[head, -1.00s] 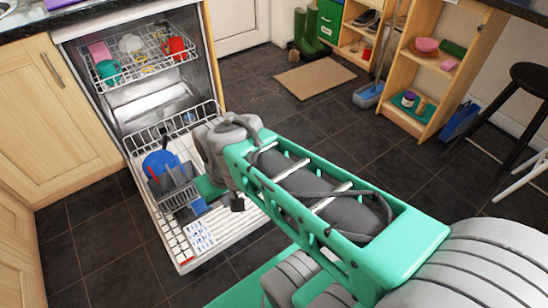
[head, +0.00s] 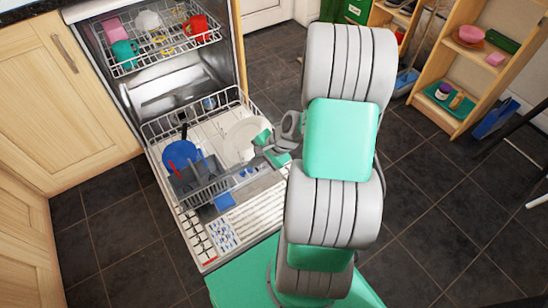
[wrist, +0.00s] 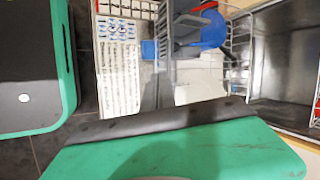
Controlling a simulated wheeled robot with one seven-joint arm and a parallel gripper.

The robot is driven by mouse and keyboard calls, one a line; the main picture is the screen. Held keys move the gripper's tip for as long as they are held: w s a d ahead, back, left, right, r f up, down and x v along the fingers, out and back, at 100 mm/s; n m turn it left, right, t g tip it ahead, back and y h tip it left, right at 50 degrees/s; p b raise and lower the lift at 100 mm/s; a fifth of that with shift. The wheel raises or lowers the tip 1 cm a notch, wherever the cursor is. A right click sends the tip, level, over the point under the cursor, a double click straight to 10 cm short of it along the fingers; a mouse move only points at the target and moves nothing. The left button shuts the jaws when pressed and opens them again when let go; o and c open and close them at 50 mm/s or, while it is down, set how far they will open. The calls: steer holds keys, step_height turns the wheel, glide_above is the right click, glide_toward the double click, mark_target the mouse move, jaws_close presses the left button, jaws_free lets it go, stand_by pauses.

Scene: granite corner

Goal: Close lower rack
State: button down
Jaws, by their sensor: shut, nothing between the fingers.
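The lower rack (head: 190,115) is a white wire rack pulled out of the dishwasher over its lowered door. It holds a blue plate or bowl (head: 181,155), a white plate (head: 244,137) and a grey cutlery basket (head: 198,180). In the wrist view, part of the rack's wire side (wrist: 237,65) shows beside the blue dish. My gripper (head: 268,144) is shut and empty, at the right side of the rack beside the white plate. I cannot tell whether it touches the rack. Its green and black body fills the bottom of the wrist view.
The upper rack (head: 160,45) with cups sits inside the dishwasher. The open door (head: 250,215) extends low over the dark tiled floor (head: 110,225). Wooden cabinets (head: 60,80) stand at left. Shelves (head: 455,60) stand at right.

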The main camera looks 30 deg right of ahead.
steer(key=s+d+f+m+t+h, duration=0.2)
steer(key=d+f+m+t, duration=0.2)
steer(key=d+f+m, duration=0.5)
steer(key=s+d+f+m+t+h, duration=0.25)
steer(key=d+f+m, duration=0.2)
steer(key=m, duration=0.75)
steer(key=w+f+b, duration=0.5)
steer(key=w, duration=0.8)
steer(key=shift+t, duration=0.45)
steer(key=shift+w+y, duration=0.15)
steer(key=shift+y, duration=0.1)
